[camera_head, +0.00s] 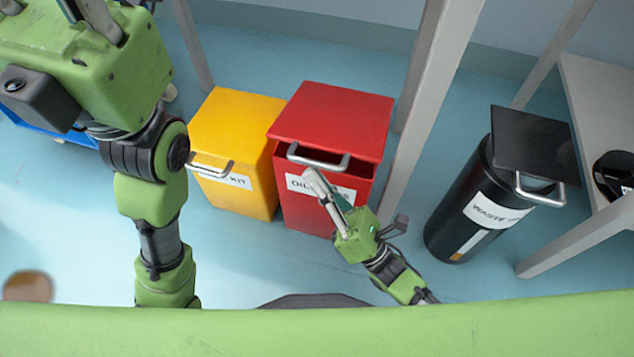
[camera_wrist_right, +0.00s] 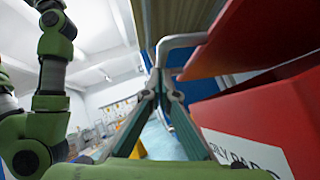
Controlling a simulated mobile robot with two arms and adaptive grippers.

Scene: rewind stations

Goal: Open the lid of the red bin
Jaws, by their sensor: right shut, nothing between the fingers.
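The red bin (camera_head: 312,212) stands on the floor with its red lid (camera_head: 335,118) slightly raised, and a gap shows under the lid in the right wrist view (camera_wrist_right: 235,38). A grey metal handle (camera_head: 318,160) sticks out from the lid's front edge; it also shows in the right wrist view (camera_wrist_right: 182,41). My right gripper (camera_head: 310,174) is shut and empty, its fingertips right by the handle. Whether they touch it, I cannot tell. My left gripper (camera_head: 90,14) is at the top left, partly cut off by the frame edge, away from the bin.
A yellow bin (camera_head: 240,125) stands close on the left of the red one. A grey post (camera_head: 415,120) rises just to its right. A black waste bin (camera_head: 470,215) and a grey table (camera_head: 600,95) are farther right. Blue floor lies open in front.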

